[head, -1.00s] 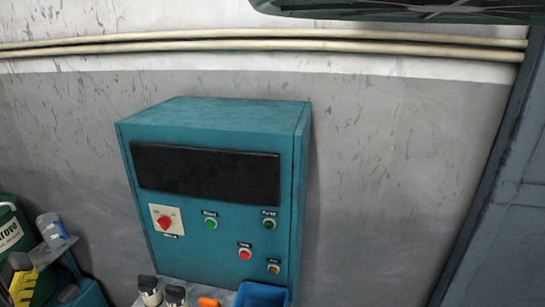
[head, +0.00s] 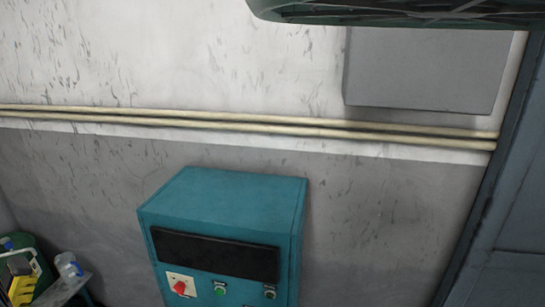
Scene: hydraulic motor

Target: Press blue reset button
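A teal control box (head: 222,205) stands against the wall at the lower middle of the head view. Its front has a black panel (head: 215,255), a red rotary switch (head: 180,287) on a pale plate, a green button (head: 220,291) and a small dark button (head: 269,294) at the right. The lower part of the box is cut off by the bottom edge. No blue button shows on the part I see. My gripper is not in view.
Two pale pipes (head: 240,122) run across the wall above the box. A grey wall panel (head: 425,68) is at the upper right. A blue-grey door or cabinet (head: 510,215) fills the right edge. A clear bottle (head: 67,265) and a yellow item (head: 22,289) are at the lower left.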

